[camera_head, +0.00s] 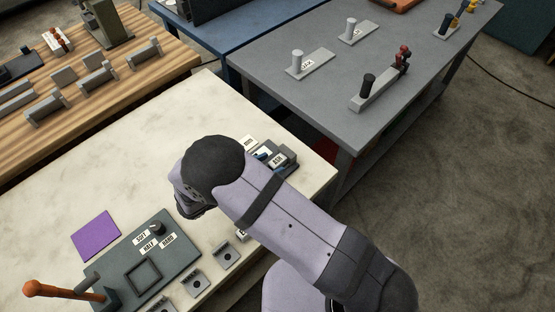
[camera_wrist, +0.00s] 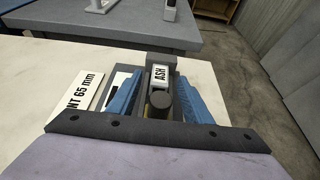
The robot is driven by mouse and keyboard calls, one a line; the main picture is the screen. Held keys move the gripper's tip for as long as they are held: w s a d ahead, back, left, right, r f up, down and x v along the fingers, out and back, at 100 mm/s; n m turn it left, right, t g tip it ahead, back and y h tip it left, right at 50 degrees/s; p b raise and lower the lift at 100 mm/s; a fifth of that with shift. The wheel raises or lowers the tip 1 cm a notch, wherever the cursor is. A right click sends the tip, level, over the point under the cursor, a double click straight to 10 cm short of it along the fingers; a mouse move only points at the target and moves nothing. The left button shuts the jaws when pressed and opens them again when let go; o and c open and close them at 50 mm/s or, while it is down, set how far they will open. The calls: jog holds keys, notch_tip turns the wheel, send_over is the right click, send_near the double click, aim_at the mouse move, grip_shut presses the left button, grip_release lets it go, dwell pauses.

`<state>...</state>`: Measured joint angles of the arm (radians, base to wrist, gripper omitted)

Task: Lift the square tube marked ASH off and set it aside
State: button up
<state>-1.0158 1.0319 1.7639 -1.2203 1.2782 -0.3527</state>
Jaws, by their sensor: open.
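The square tube marked ASH (camera_wrist: 163,62) is grey, with a white label, and lies ahead of my gripper in the wrist view. In the head view its label (camera_head: 278,160) shows on a dark grey fixture near the right edge of the pale bench, partly behind my arm. My gripper (camera_wrist: 165,97) is open, its blue fingers apart on either side of the line of the tube. A dark round-ended part (camera_wrist: 160,101) shows between the fingers. I cannot tell whether either finger touches the tube. My arm hides much of the gripper in the head view.
A white plate reading "NT 65 mm" (camera_wrist: 83,92) lies left of the fingers. A purple square (camera_head: 96,235) lies on the pale bench (camera_head: 120,180), beside a dark panel (camera_head: 172,265) with an orange lever (camera_head: 62,291). The bench's middle is clear. A grey table (camera_head: 315,95) stands behind.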

jog(key=shift+x, duration=1.3)
jog(key=c, duration=1.1)
jog(key=shift+c, duration=0.2)
jog(key=shift+r+p, duration=0.15)
jog(key=shift+p, duration=0.15)
notch_tip(320, 180, up, 28)
jog(key=p, duration=1.9)
jog(key=shift+p, duration=0.3)
